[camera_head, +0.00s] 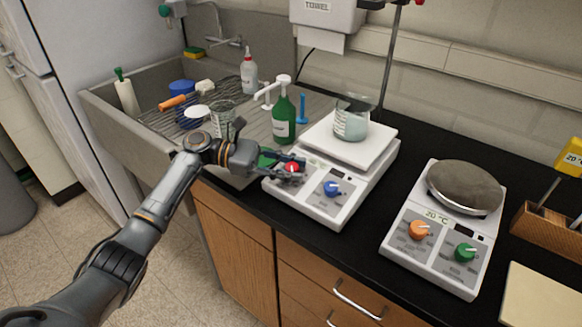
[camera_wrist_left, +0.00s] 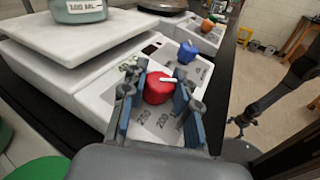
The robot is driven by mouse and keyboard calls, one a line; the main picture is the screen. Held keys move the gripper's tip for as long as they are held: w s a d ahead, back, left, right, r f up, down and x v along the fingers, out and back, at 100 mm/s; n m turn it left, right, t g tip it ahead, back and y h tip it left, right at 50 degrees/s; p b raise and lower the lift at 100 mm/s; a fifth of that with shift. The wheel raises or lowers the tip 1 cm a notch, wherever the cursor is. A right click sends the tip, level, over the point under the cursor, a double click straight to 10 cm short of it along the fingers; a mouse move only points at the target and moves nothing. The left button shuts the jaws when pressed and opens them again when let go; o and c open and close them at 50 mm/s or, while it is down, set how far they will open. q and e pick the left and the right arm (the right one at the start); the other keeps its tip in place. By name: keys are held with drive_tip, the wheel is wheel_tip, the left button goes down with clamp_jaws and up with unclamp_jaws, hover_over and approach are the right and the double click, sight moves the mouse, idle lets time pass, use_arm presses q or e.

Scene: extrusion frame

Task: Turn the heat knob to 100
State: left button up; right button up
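The red knob (camera_head: 292,168) is on the front left of the white hot plate (camera_head: 342,206). In the left wrist view the red knob (camera_wrist_left: 158,88) has a white pointer line toward the picture's right, and dial numbers such as 200 and 250 show beside it. My left gripper (camera_head: 290,167) is at the knob. In the wrist view its fingers (camera_wrist_left: 160,90) stand on both sides of the knob, apart, with narrow gaps; contact is not clear. A blue knob (camera_head: 332,188) sits right of the red one. A dark arm end, seemingly my right gripper (camera_wrist_left: 240,122), shows small; its fingers are unclear.
A beaker (camera_head: 351,118) stands on the plate's top. A green bottle (camera_head: 284,118) is close behind my left gripper. A second hot plate (camera_head: 440,228) with orange and green knobs stands to the right. The sink (camera_head: 105,112) is at the left. Black counter lies between the plates.

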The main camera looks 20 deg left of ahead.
use_arm(q)
drive_tip(key=o, duration=0.3)
drive_tip(key=a, duration=0.4)
drive_tip(key=s+a+r, duration=0.1)
drive_tip(key=a, duration=0.6)
drive_tip(key=shift+s+a+r, duration=0.15)
drive_tip(key=shift+s+a, duration=0.05)
drive_tip(key=shift+a, duration=0.2)
